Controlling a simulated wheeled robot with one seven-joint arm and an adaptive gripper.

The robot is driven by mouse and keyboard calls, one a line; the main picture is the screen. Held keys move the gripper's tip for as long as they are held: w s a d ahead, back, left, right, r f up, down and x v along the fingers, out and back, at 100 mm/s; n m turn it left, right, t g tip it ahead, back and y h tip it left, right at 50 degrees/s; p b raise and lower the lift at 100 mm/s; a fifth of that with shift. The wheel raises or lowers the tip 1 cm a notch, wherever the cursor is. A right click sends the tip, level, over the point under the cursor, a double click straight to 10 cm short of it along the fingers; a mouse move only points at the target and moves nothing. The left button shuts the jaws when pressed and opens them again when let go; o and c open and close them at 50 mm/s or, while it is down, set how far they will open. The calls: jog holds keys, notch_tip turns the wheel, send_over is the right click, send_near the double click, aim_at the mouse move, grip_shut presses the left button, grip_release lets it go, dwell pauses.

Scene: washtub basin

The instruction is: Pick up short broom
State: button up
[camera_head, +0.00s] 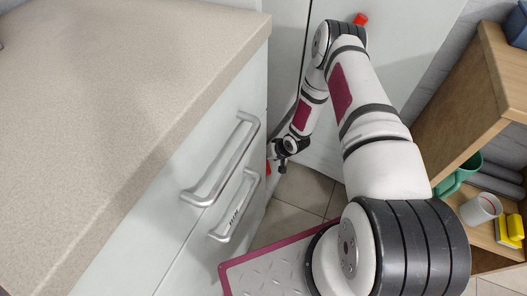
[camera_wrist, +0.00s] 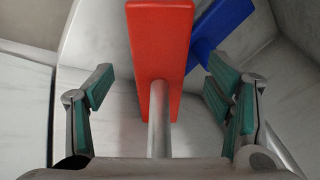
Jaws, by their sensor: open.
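A broom-like tool with a red block end (camera_wrist: 160,45) and a thin grey handle (camera_wrist: 159,120) is in the middle of the wrist view. I cannot tell for certain that it is the short broom. My gripper (camera_wrist: 160,88) is open, with one green-padded finger on each side of the handle and a gap on both sides. In the head view my gripper (camera_head: 280,160) is low beside the cabinet, partly hidden by my wrist. A small red part (camera_head: 268,168) shows next to it there.
A blue-ended tool (camera_wrist: 222,28) stands behind and right of the red one. The counter cabinet (camera_head: 215,150) with metal handles is close on the left. A wooden shelf (camera_head: 470,85) with a cup (camera_head: 481,208) is on the right. Tiled floor (camera_head: 300,190) shows between.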

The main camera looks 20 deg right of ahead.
jog(key=shift+s+b+x, duration=0.15)
jog(key=shift+b+x, duration=0.7)
jog(key=shift+x, duration=0.45)
jog(key=shift+s+b+x, duration=0.15)
jog(key=shift+b+x, duration=0.65)
jog(key=shift+x, duration=0.5)
jog(key=shift+f, duration=0.1)
grip_shut()
